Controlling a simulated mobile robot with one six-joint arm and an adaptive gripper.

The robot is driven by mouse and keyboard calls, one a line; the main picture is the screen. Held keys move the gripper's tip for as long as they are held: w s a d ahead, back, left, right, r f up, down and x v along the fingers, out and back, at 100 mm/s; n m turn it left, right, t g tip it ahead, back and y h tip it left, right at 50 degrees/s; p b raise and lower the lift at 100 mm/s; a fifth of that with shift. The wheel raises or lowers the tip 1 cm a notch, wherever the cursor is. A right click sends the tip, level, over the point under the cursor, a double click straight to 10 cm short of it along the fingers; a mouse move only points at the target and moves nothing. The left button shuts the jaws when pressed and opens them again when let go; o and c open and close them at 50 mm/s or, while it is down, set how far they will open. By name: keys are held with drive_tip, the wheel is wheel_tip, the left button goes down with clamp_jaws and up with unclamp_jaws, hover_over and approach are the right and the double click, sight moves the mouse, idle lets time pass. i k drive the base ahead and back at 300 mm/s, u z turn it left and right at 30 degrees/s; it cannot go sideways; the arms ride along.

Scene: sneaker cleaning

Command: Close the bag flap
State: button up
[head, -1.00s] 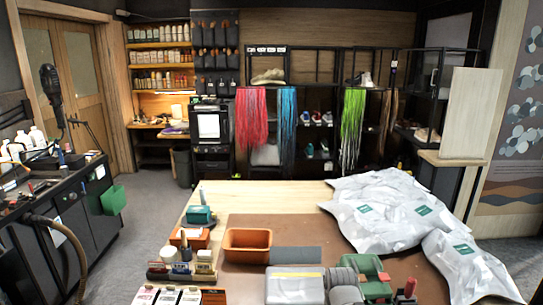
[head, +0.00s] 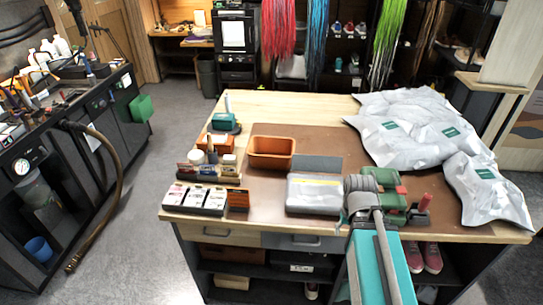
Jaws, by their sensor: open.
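Several large, crumpled silver-white bags (head: 405,128) with green labels lie on the right side of the table. I cannot tell which of these is the bag with the flap, and I cannot make out a flap. My teal and grey arm rises from the bottom and bends just right of the pouch. I cannot make out my gripper's fingers.
An orange bin (head: 271,154) stands on the brown mat (head: 330,145), behind the pouch. Bottles and small boxes (head: 196,199) stand at the front left.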

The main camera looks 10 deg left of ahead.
sight(326, 165)
drive_tip(key=k, duration=1.35)
drive_tip(key=u, duration=0.3)
drive_tip(key=i, duration=1.7)
drive_tip(key=z, duration=0.3)
